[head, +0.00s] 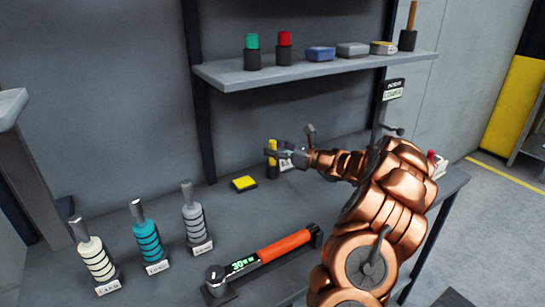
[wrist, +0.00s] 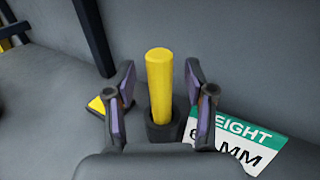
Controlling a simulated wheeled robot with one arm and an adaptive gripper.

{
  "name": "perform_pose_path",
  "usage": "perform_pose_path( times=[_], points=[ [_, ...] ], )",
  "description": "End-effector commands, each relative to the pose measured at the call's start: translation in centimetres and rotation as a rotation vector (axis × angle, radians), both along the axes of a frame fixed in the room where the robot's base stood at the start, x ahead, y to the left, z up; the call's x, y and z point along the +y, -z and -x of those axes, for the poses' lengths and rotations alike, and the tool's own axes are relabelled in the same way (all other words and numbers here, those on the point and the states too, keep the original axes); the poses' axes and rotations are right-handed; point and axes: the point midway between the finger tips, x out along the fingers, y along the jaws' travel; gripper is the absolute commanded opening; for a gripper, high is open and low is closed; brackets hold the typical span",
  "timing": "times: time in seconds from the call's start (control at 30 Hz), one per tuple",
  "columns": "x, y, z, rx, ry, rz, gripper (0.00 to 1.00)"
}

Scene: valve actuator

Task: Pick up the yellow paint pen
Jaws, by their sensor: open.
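The yellow paint pen (wrist: 159,80) stands upright in a dark round holder (wrist: 163,133) in the wrist view. In the head view the yellow pen (head: 272,146) shows small at the back of the bench, partly covered by my gripper. My gripper (wrist: 158,82) is open, with one finger on each side of the pen and a visible gap on both sides. In the head view my gripper (head: 268,151) reaches in from the right at the pen.
A yellow pad (head: 244,183) lies left of the pen. A "HEIGHT" card (wrist: 235,142) is right of the holder. Several ringed handles, including a teal one (head: 147,243), and an orange torque wrench (head: 283,248) stand or lie in front. A shelf (head: 230,77) hangs above.

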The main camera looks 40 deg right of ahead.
Motion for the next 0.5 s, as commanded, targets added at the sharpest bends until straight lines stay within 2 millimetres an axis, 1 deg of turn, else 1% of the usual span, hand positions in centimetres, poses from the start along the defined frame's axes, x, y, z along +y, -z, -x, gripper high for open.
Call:
perform_pose_path(
  times=[0.1,0.37,0.5],
  points=[
    [0.38,-0.03,-0.71,0.0,0.0,0.0,0.54],
    [0.4,-0.02,-0.84,-0.001,0.001,0.0,0.54],
    [0.4,-0.01,-0.83,-0.001,0.001,0.0,0.4]
  ],
)
